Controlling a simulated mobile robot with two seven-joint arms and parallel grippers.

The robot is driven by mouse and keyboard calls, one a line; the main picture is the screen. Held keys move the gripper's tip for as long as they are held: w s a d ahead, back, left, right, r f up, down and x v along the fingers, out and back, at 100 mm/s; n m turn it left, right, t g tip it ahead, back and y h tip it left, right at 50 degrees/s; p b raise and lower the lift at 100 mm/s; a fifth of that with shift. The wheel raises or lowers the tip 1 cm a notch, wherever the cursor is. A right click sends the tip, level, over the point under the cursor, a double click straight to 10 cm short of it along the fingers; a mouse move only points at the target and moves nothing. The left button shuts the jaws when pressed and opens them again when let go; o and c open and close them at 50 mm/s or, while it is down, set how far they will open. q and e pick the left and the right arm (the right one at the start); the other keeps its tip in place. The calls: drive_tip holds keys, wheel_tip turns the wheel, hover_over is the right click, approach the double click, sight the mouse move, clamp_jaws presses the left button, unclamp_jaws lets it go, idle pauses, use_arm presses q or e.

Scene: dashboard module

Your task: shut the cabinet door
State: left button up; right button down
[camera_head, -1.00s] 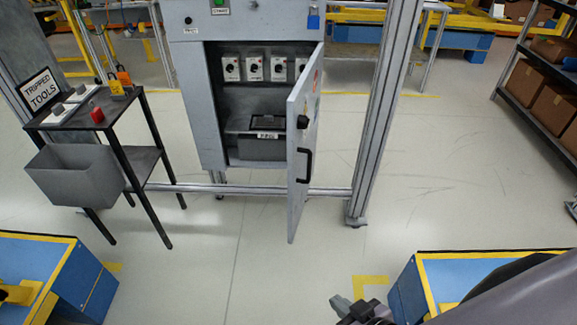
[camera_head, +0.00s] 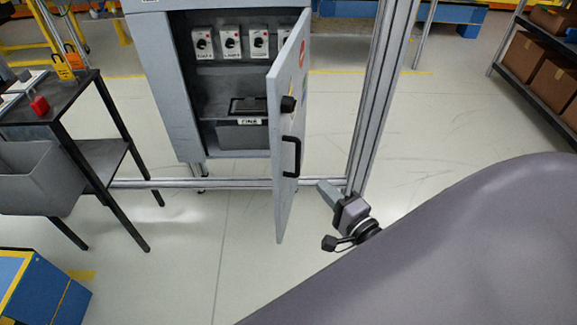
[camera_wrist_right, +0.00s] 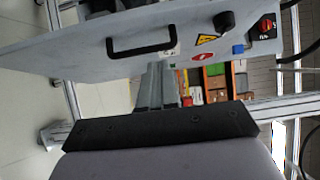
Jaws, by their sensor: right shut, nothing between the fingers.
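The grey cabinet (camera_head: 178,90) stands open in the head view, with several switches and a bin showing inside. Its door (camera_head: 287,165) is swung out toward me, seen nearly edge-on, hinged on the right. The door carries a black handle (camera_head: 293,156) and a black knob (camera_head: 288,104). My right gripper (camera_head: 326,190) is shut and empty, to the right of the door and apart from it in the head view. In the right wrist view the door (camera_wrist_right: 85,50) spans the top, with its handle (camera_wrist_right: 140,46) ahead of the gripper (camera_wrist_right: 157,75). My left gripper is not in view.
A metal post (camera_head: 375,110) stands right of the door, close to my right gripper. A black table (camera_head: 70,115) with a grey bin (camera_head: 40,180) is on the left. A blue box (camera_head: 45,285) is at the lower left. The floor before the door is clear.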

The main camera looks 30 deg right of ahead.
approach(280, 155)
drive_tip(key=w+d, duration=0.3)
drive_tip(key=shift+w+a+r, duration=0.15)
drive_tip(key=shift+w+a, duration=0.5)
drive_tip(key=shift+a, duration=0.15)
drive_tip(key=shift+w+a+r, duration=0.15)
drive_tip(key=shift+w+a, duration=0.45)
drive_tip(key=shift+a, duration=0.2)
